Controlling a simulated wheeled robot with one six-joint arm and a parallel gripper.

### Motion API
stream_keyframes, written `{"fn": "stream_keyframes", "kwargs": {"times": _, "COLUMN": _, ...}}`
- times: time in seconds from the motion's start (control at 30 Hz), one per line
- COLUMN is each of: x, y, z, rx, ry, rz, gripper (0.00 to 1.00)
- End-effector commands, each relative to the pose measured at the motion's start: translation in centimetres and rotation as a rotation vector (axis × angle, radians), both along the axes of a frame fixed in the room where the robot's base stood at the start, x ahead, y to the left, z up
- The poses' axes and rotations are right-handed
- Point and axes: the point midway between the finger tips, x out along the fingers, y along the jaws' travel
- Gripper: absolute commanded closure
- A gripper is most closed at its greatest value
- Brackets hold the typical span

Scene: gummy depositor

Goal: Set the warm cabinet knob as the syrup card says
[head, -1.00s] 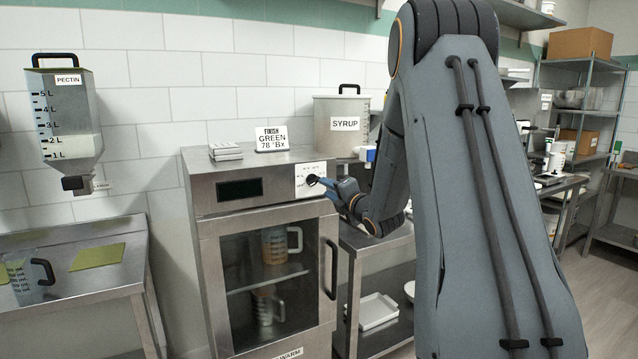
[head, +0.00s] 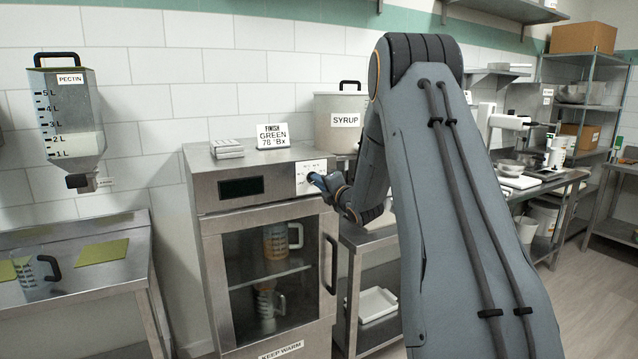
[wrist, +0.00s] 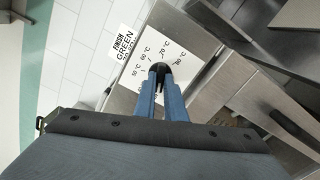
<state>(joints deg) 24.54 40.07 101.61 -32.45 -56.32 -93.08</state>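The warm cabinet (head: 205,200) is steel with a glass door and a "KEEP WARM" label. Its black knob (wrist: 160,68) sits on a white dial plate (wrist: 141,70) with several °C marks; some figures are blurred or covered. My gripper (head: 318,180) is at this plate (head: 303,173), its blue fingers (wrist: 161,82) close together on either side of the knob. The fingers hide most of the knob and its pointer. A card reading "FINISH GREEN 78 °Bx" (head: 271,135) stands on the cabinet top and shows at a slant in the wrist view (wrist: 124,47).
A steel pot labelled "SYRUP" (head: 336,135) stands right of the cabinet. A pectin hopper (head: 72,115) hangs on the wall at left above a steel bench (head: 100,275). The cabinet's door handle (head: 330,262) is below my gripper. Jugs (head: 275,242) stand inside.

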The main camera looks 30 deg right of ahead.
Motion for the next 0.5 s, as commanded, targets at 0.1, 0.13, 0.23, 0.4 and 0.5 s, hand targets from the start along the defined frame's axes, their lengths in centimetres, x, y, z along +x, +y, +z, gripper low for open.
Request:
{"fn": "stream_keyframes", "kwargs": {"times": 0.1, "x": -0.02, "y": -0.02, "z": -0.02, "rx": 0.000, "ry": 0.001, "rz": 0.000, "gripper": 1.00}}
{"fn": "stream_keyframes", "kwargs": {"times": 0.13, "x": -0.02, "y": -0.02, "z": -0.01, "rx": 0.001, "ry": 0.001, "rz": 0.000, "gripper": 1.00}}
{"fn": "stream_keyframes", "kwargs": {"times": 0.23, "x": -0.02, "y": -0.02, "z": -0.05, "rx": 0.007, "ry": 0.001, "rz": 0.000, "gripper": 1.00}}
{"fn": "stream_keyframes", "kwargs": {"times": 0.4, "x": -0.01, "y": -0.02, "z": -0.12, "rx": 0.050, "ry": 0.003, "rz": 0.000, "gripper": 1.00}}
{"fn": "stream_keyframes", "kwargs": {"times": 0.5, "x": 0.00, "y": -0.03, "z": -0.15, "rx": 0.100, "ry": 0.004, "rz": -0.001, "gripper": 1.00}}
